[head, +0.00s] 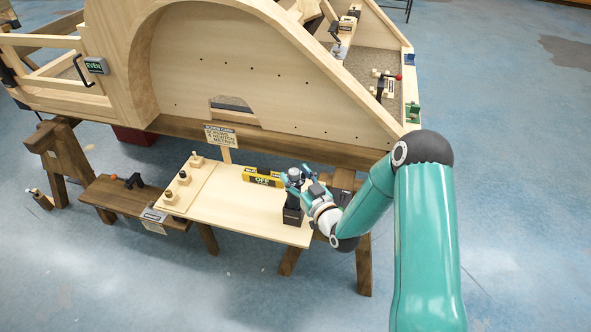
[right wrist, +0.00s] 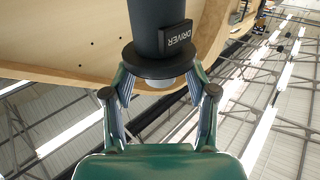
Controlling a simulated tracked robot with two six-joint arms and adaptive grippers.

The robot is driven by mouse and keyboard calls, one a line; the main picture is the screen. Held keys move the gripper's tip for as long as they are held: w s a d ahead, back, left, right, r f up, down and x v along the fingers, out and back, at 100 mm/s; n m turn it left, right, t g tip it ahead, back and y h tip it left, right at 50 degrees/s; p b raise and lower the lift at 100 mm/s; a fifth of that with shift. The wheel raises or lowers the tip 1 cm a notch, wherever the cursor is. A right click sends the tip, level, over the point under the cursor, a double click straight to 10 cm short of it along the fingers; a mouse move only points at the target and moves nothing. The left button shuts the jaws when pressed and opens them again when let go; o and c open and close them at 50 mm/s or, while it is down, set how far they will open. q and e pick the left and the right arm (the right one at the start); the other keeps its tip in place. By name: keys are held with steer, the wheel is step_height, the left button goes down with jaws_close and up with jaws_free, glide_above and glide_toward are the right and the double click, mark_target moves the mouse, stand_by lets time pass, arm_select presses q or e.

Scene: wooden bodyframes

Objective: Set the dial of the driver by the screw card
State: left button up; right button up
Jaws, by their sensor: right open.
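The driver (head: 292,202) is a dark upright tool standing at the right end of the pale bench top, with a grey top end. In the right wrist view the driver (right wrist: 160,25) carries a "DRIVER" label and ends in a wide dark collar with a pale round tip. My right gripper (head: 303,180) is at the driver's top. Its fingers (right wrist: 160,82) are open on either side of the tip, with gaps visible. The screw card (head: 221,137) stands on a post behind the bench and seems to read "screws 4 newton metres". The dial's setting is not readable. My left gripper is out of view.
A yellow and black box (head: 262,178) with a display like "OFF" stands left of the driver. A large wooden bodyframe (head: 240,60) rises behind. The bench's front middle (head: 240,215) is clear.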

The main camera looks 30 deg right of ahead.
steer(key=shift+w, duration=0.75)
